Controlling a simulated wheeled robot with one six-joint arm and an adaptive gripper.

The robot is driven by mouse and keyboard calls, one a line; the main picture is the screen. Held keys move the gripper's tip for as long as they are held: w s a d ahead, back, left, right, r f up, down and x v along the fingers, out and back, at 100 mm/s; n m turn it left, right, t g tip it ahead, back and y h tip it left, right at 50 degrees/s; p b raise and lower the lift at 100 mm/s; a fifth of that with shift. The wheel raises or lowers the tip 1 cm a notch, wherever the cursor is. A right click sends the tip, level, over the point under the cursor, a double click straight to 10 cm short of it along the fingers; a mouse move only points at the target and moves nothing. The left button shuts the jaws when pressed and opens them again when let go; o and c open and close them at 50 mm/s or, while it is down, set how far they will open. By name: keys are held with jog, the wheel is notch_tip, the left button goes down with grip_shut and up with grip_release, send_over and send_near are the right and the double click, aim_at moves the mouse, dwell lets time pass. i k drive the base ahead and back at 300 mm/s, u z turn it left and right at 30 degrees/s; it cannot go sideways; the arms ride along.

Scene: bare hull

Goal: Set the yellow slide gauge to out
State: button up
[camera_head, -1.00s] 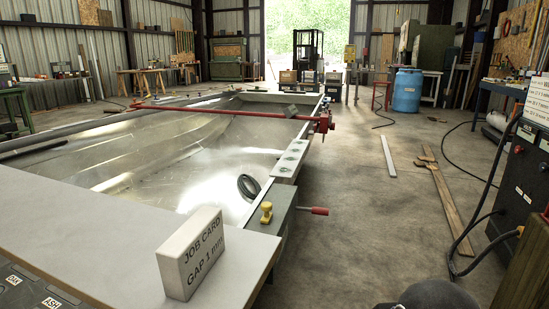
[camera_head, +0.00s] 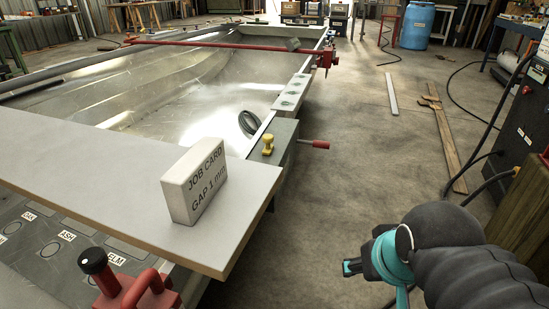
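A small yellow piece (camera_head: 268,145), which looks like the slide gauge, stands upright on a grey block at the hull's near right corner. A red-handled rod (camera_head: 314,144) sticks out of that block to the right. The gauge's setting is too small to read. My gripper (camera_head: 352,267) is at the lower right, black and teal, pointing left. It is over the floor, well apart from the gauge, nearer to me and to its right. Nothing shows in it, and its fingers are too foreshortened to tell their opening.
A white job card block (camera_head: 194,182) reading "GAP 1 mm" stands on the grey board (camera_head: 95,175) in front of the gauge. A red clamp with a black knob (camera_head: 130,285) rises at the lower left. Floor right of the hull (camera_head: 370,150) is clear; a plank (camera_head: 445,145) lies farther right.

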aim_at(268, 138)
jog(key=z, duration=0.05)
jog(key=k, duration=0.5)
jog(key=z, duration=1.85)
jog(key=i, duration=1.55)
jog(key=u, duration=3.25)
